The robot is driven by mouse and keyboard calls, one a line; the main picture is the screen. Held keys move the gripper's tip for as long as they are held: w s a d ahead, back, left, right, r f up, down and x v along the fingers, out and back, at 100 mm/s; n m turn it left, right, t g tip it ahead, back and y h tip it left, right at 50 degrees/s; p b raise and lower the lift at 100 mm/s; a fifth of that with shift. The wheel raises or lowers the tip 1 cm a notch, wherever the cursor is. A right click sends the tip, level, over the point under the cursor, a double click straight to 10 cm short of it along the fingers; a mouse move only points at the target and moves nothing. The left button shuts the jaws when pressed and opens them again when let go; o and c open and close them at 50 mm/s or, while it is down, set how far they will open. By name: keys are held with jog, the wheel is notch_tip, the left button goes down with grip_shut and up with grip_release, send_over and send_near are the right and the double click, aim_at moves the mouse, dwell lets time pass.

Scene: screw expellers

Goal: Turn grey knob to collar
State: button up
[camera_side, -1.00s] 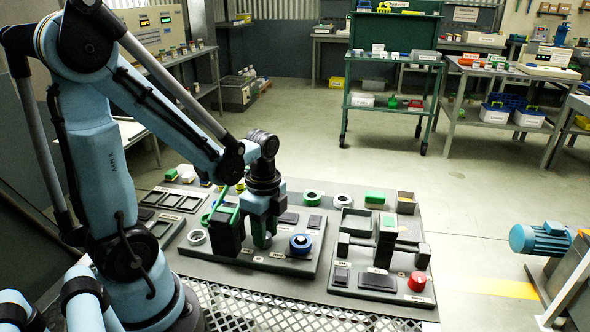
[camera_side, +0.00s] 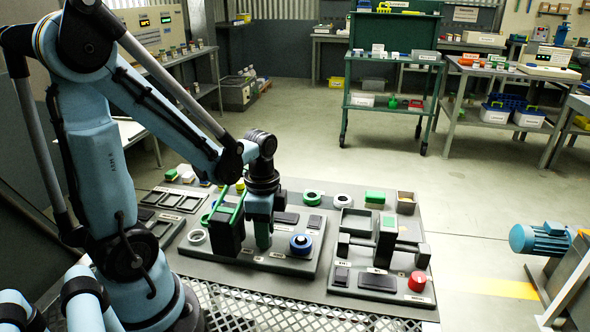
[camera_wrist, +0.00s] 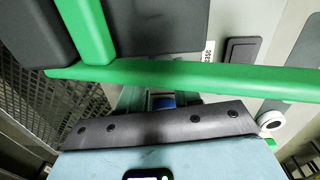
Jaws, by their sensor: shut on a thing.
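My gripper (camera_side: 263,243) points straight down at the left base plate, right beside a black block with a green frame (camera_side: 227,235). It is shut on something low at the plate. The grey knob is not clearly visible; the fingers and my wrist hide that spot. In the wrist view a green bar (camera_wrist: 220,78) crosses above the gripper (camera_wrist: 162,100), and a small blue patch (camera_wrist: 162,101) shows between the fingers. I cannot make out a collar or how far the knob is turned.
A blue knob (camera_side: 300,243) stands just right of my gripper.

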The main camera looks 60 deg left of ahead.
jog(key=o, duration=1.1)
jog(key=shift+c, duration=0.2)
notch_tip(320, 180, up, 12)
jog(key=shift+w+a, duration=0.15)
jog(key=shift+a, duration=0.05)
jog(key=w+d+f+n+t, duration=0.1)
jog(key=w+d+n+t, duration=0.2)
jog(key=d+n+t, duration=0.4)
jog(key=shift+w+d+n+t, duration=0.3)
jog(key=shift+d+n, duration=0.2)
jog(key=shift+d, duration=0.1)
